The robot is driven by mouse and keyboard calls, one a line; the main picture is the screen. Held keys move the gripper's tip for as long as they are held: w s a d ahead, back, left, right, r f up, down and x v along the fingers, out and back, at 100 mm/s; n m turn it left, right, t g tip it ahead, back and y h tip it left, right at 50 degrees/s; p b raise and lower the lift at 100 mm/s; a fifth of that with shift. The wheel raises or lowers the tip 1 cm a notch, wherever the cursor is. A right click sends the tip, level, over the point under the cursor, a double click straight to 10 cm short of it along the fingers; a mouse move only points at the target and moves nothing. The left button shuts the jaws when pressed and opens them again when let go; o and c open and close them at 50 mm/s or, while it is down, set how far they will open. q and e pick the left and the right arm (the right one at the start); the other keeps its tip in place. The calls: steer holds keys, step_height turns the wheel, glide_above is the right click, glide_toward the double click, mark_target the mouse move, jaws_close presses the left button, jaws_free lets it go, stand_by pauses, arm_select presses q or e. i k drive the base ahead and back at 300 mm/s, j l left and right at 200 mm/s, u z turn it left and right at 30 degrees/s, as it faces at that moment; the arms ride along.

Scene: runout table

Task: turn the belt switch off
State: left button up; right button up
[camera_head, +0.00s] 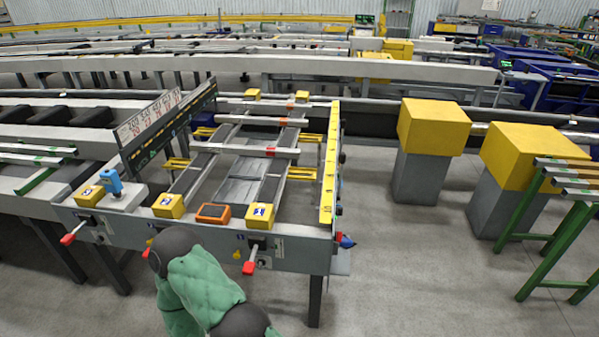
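The runout table's front panel (200,234) carries several controls, and I cannot tell which one is the belt switch. A red-handled lever (72,234) sits at the panel's left end, and another red-handled lever (250,262) sits right of centre; both handles point downward. A small red part (147,249) shows between them, partly hidden by my arm. One of my arms, in a green sleeve, reaches up from the bottom to the panel. Its gripper is hidden, and my other gripper is out of view.
Yellow boxes (168,205), an orange device (213,213) and a blue device (111,181) sit on the table's front ledge. Yellow-topped grey pedestals (433,127) and a green-legged rack (555,240) stand at right. The floor (410,270) between table and rack is clear.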

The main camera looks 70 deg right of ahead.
mark_target(338, 235)
steer(key=z, duration=1.9)
steer(key=l, duration=0.75)
steer(key=l+z, duration=0.1)
steer(key=l, duration=0.6)
steer(key=i, duration=0.05)
